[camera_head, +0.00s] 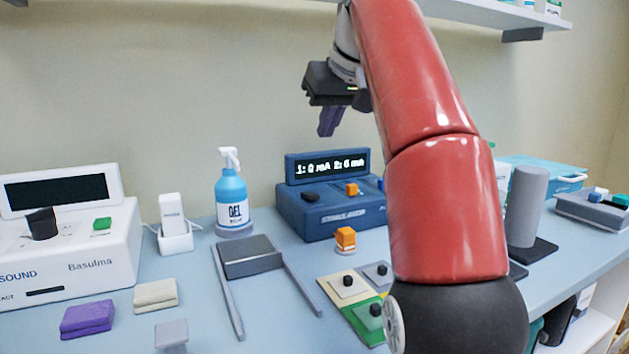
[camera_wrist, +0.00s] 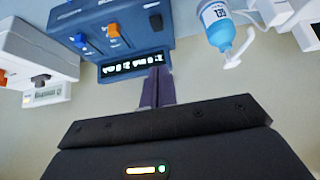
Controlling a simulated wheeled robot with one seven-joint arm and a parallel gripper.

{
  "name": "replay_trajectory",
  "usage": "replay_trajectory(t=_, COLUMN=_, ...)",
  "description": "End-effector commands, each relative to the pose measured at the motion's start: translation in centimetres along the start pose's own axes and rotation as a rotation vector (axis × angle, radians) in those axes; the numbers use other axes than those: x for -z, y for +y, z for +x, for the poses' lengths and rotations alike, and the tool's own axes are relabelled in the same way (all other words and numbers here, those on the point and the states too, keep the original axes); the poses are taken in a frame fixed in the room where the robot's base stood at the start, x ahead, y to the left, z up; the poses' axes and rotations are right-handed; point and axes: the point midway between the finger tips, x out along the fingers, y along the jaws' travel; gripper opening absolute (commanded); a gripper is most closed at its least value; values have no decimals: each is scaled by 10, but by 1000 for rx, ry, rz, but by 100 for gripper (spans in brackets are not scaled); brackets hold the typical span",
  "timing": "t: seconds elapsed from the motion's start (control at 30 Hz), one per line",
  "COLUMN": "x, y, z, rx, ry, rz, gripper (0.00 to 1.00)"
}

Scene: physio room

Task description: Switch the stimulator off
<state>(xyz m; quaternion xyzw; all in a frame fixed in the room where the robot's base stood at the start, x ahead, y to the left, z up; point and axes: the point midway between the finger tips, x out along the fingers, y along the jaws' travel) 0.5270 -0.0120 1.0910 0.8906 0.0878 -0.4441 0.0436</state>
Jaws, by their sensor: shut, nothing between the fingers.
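The stimulator (camera_head: 345,215) is a dark blue box on the table near the wall. Its raised display (camera_head: 327,166) is lit and reads "1: 0 mA 2: 0 mA". A black control (camera_head: 309,197) and an orange control (camera_head: 351,188) sit on its top. In the wrist view, the stimulator (camera_wrist: 125,50) appears upside down, with the orange control (camera_wrist: 113,30), a blue control (camera_wrist: 78,40) and a dark control (camera_wrist: 155,22). My gripper (camera_head: 326,133) is shut and empty, above the display and apart from the controls. Its purple fingers also show in the wrist view (camera_wrist: 157,76). My arm hides the stimulator's right end.
A blue gel bottle (camera_head: 232,200) stands left of the stimulator. A white ultrasound unit (camera_head: 70,240) is at far left. An orange block (camera_head: 345,239) stands in front of the stimulator. A grey cylinder (camera_head: 526,205) is at right. A shelf (camera_head: 490,14) hangs above.

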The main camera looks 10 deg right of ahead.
Motion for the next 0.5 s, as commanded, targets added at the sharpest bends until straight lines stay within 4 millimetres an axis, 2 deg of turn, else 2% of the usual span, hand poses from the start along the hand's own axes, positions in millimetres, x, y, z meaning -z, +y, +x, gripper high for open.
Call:
replay_trajectory(t=0.17, x=-1, y=-1, z=20, rx=2, ry=-3, rz=0, gripper=0)
replay_trajectory(t=0.5, x=-1, y=-1, z=96, rx=1, ry=-5, rz=0, gripper=0)
